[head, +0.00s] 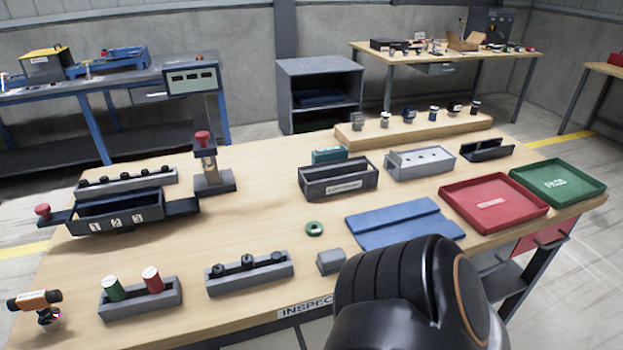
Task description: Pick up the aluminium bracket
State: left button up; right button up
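I cannot tell for sure which thing is the aluminium bracket. A small grey metal block (331,261) sits near the front edge of the wooden workbench (250,225), just left of my black arm link. Small metal parts also stand in a row on the raised wooden shelf (415,132) at the back, including a grey one (357,120) at its left end; they are too small to make out. Neither gripper is in view. My arm link covers the front right of the bench.
Front: a holder with red and green cylinders (140,303) and a grey rack (250,278). Right: a blue mat (405,224), red tray (493,203) and green tray (558,186). The bench centre is mostly clear.

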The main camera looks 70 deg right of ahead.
aim_at(400, 160)
jog(key=z, duration=2.9)
jog(key=i+l+u, duration=0.1)
jog(key=l, duration=0.35)
jog(key=i+l+u, duration=0.1)
jog(key=l, duration=0.4)
jog(key=i+l+u, duration=0.1)
jog(key=l, duration=0.4)
jog(key=i+l+u, duration=0.1)
jog(key=l, duration=0.4)
jog(key=i+l+u, duration=0.1)
jog(key=l, duration=0.45)
jog(key=i, duration=0.1)
